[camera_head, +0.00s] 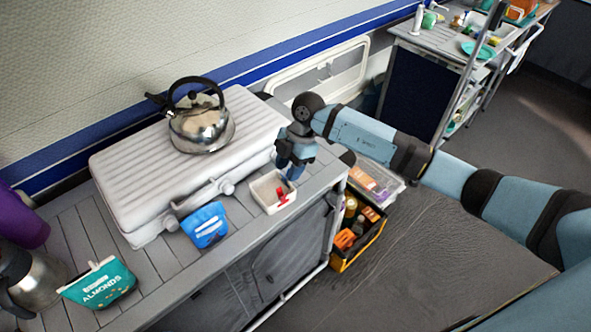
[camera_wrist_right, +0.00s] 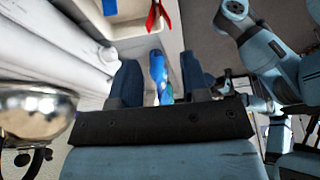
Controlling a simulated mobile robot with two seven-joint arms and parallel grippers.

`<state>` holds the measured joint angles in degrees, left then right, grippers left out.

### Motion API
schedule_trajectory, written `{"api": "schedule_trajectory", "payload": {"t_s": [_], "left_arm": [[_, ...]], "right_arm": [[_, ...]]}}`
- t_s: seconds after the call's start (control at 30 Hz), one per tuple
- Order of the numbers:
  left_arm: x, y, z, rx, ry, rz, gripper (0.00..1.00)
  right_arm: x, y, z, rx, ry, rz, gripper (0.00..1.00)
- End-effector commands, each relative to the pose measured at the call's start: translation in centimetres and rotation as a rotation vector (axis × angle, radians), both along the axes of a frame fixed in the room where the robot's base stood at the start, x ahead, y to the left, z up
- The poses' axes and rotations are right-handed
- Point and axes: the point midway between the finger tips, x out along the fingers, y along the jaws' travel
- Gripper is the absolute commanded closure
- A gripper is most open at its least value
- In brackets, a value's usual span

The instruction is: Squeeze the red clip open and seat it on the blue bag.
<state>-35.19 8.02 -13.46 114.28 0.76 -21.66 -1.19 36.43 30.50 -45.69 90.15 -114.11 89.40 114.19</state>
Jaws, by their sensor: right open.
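The red clip (camera_head: 282,195) lies in a small white tray (camera_head: 264,202) on the counter. It also shows at the top of the right wrist view (camera_wrist_right: 153,14). The blue bag (camera_head: 205,225) stands in front of the white ribbed case, left of the tray. My right gripper (camera_head: 293,165) is open, just behind the tray and apart from the clip. In the right wrist view a bright blue item with some green (camera_wrist_right: 159,75) shows between the fingers; I cannot tell what it is. My left gripper is not in view.
A steel kettle (camera_head: 200,122) stands on the white case (camera_head: 128,178). A teal almonds bag (camera_head: 101,283) and a steel jug (camera_head: 33,279) stand at the counter's left end. A black and yellow crate (camera_head: 362,243) stands beside the counter. Counter between the bags is bare.

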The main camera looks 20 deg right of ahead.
Motion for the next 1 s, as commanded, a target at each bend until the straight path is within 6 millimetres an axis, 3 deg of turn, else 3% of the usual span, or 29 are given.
{"api": "schedule_trajectory", "payload": {"t_s": [0.27, 0.57, 0.8, 1.0], "left_arm": [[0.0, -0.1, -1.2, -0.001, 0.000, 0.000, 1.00], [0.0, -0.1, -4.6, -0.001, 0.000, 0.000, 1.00], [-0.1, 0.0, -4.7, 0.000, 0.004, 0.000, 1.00], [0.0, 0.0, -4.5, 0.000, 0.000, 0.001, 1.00]], "right_arm": [[0.1, -0.2, -1.3, -0.032, 0.002, -0.013, 0.58], [-0.3, 1.1, -5.0, -0.029, 0.002, -0.012, 0.58], [-0.6, 2.0, -7.0, -0.028, 0.002, -0.012, 0.58], [-0.7, 2.2, -7.5, -0.028, 0.002, -0.012, 0.58]]}}
